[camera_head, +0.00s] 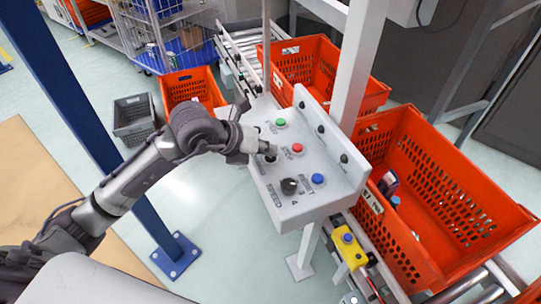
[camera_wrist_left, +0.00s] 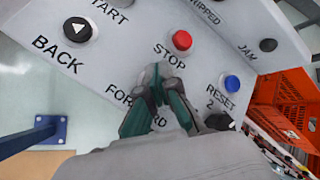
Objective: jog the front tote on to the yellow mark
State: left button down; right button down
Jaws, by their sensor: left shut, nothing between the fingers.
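The front orange tote (camera_head: 440,190) sits on the roller conveyor to the right of the grey control panel (camera_head: 318,205), with a few small items inside. My left gripper (camera_head: 270,150) is shut and empty over the panel's left part. In the wrist view its fingertips (camera_wrist_left: 158,75) are just below the red STOP button (camera_wrist_left: 181,40). They partly cover the FORWARD lettering and hide the button there; I cannot tell whether they touch it. The black BACK button (camera_wrist_left: 77,30) and blue RESET button (camera_wrist_left: 232,82) show clear. I cannot make out a yellow floor or conveyor mark.
A second orange tote (camera_head: 325,50) stands behind on the conveyor. A yellow box with a blue button (camera_head: 348,246) is by the front tote's near side. A white post (camera_head: 358,65) rises behind the panel. A blue post (camera_head: 85,110) stands left. A grey crate (camera_head: 134,117) stands on the floor.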

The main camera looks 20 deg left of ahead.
aim_at(268, 158)
pick_arm(q)
jog(key=shift+f, duration=0.2)
jog(key=shift+r, duration=0.1)
jog(key=shift+r+p, duration=0.5)
jog(key=shift+r, duration=0.35)
jog(key=shift+r+p, duration=1.75)
jog(key=shift+r, duration=0.8)
